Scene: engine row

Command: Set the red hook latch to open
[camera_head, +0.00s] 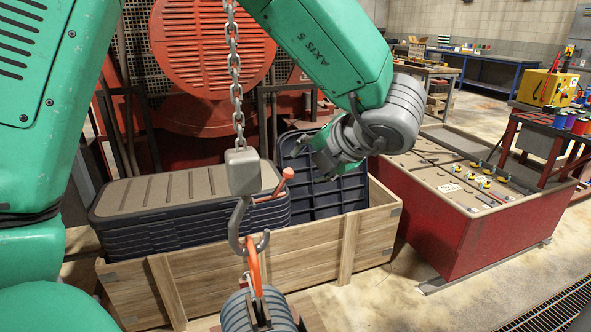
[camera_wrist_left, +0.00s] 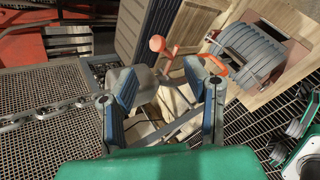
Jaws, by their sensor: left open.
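The red hook latch (camera_head: 285,180) is a short orange-red lever with a round knob, sticking out to the right of the grey hook block (camera_head: 243,172). The steel hook (camera_head: 241,225) hangs below the block, with an orange loop (camera_head: 254,266) in it. My left gripper (camera_head: 309,158) is open to the right of the knob, seemingly apart from it. In the left wrist view the latch knob (camera_wrist_left: 157,44) shows beyond the two open fingers (camera_wrist_left: 160,72), and the hook block (camera_wrist_left: 144,82) shows between them. My right gripper is not in view.
A chain (camera_head: 235,60) holds the hook block. A grey ribbed load (camera_head: 258,310) is below the orange loop. A wooden crate (camera_head: 300,255) with dark ribbed lids (camera_head: 190,195) stands behind. A red workbench (camera_head: 455,225) with small parts stands to the right.

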